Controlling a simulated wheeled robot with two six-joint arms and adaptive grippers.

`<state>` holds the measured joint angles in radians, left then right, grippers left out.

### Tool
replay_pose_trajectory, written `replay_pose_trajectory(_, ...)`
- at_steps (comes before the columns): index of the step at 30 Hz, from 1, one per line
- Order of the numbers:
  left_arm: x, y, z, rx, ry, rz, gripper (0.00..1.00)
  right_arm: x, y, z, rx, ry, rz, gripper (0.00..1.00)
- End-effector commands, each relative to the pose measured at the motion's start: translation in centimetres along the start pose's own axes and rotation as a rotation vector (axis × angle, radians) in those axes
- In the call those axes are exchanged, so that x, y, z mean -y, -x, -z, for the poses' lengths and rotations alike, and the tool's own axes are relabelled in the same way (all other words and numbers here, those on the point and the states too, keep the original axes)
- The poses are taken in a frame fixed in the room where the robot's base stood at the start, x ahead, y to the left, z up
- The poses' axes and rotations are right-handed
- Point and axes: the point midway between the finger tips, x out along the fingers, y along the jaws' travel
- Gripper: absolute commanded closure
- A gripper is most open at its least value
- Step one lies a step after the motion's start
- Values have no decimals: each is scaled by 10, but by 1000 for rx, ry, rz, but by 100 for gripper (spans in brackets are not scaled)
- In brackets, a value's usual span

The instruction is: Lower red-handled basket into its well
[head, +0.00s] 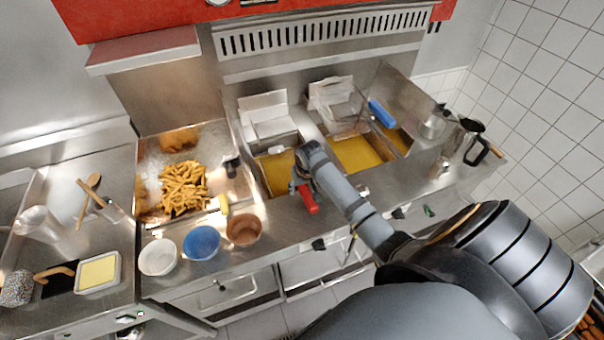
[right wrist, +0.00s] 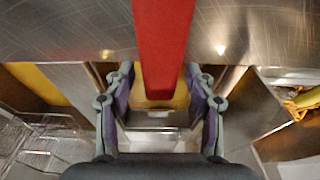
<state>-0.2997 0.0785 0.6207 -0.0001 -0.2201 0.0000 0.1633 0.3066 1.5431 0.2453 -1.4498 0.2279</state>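The red handle (head: 308,201) points toward me over the counter in front of the left fryer well (head: 264,178). In the right wrist view the red handle (right wrist: 163,45) runs between the two purple-padded fingers. I cannot make out the basket's body; the gripper and arm hide part of the well. Yellow oil shows in the well. My left gripper is not in view.
A blue handle (head: 382,113) stands over the right well (head: 355,153). Fries (head: 184,187) lie in a steel tray at left. White (head: 158,257), blue (head: 202,243) and brown (head: 243,230) bowls line the front edge. A metal jug (head: 461,142) stands at right.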

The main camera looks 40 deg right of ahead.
Motion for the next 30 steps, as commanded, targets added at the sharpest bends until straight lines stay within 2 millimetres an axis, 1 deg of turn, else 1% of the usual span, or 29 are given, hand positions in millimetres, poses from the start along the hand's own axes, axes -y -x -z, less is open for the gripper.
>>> replay_pose_trajectory(5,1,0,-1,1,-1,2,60,0,-1,-1,4,0,-1,45)
replay_pose_trajectory(8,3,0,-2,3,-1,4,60,0,4,0,1,0,-1,45)
replay_pose_trajectory(11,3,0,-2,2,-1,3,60,0,19,0,-2,2,-1,45)
replay_pose_trajectory(18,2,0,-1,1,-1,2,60,0,78,0,-4,3,-2,45)
replay_pose_trajectory(21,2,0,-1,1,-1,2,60,0,98,0,-3,2,-2,45)
replay_pose_trajectory(25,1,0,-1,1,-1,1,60,-1,114,0,-1,0,-2,45)
replay_pose_trajectory(30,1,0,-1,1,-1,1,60,0,120,0,1,0,0,45)
